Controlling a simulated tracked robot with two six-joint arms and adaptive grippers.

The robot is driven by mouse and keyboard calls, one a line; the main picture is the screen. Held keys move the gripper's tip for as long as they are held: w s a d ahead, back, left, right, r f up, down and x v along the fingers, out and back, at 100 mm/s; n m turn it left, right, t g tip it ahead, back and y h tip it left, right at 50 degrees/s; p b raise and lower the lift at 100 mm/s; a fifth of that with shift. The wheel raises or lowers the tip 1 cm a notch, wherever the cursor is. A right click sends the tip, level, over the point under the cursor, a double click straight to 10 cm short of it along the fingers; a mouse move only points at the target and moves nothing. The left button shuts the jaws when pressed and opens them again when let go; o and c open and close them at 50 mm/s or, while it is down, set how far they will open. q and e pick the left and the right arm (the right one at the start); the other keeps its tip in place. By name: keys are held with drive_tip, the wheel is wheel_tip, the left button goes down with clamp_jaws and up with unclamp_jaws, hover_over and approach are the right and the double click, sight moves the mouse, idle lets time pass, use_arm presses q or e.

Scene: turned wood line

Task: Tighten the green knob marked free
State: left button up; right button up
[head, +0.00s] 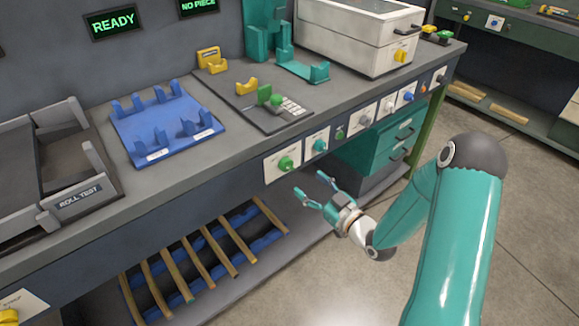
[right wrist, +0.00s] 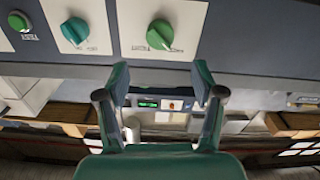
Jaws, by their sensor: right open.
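The green knob (head: 286,163) sits on a white plate at the left end of the row on the bench's front face. In the right wrist view the green knob (right wrist: 160,35) is at the top middle, above the fingers. The plate's lettering is too small to read. My right gripper (head: 310,184) is open and empty, in front of the bench and below the knob, apart from it. Its two spread fingers also show in the right wrist view (right wrist: 161,78). My left gripper is in neither view.
A teal knob (head: 320,146) and a small green button (head: 340,133) sit beside the green knob. The bench edge juts above the row. Below is a blue rack (head: 268,240) with wooden pieces. Teal drawers (head: 385,140) stand to the right. The floor in front is clear.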

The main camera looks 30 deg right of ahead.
sight(290, 168)
drive_tip(key=w, duration=0.6)
drive_tip(key=w+p, duration=0.1)
drive_tip(key=w, duration=0.2)
drive_tip(key=shift+a, duration=0.4)
drive_tip(key=c, duration=1.1)
drive_tip(key=shift+a+f, duration=0.1)
drive_tip(key=shift+c, duration=0.2)
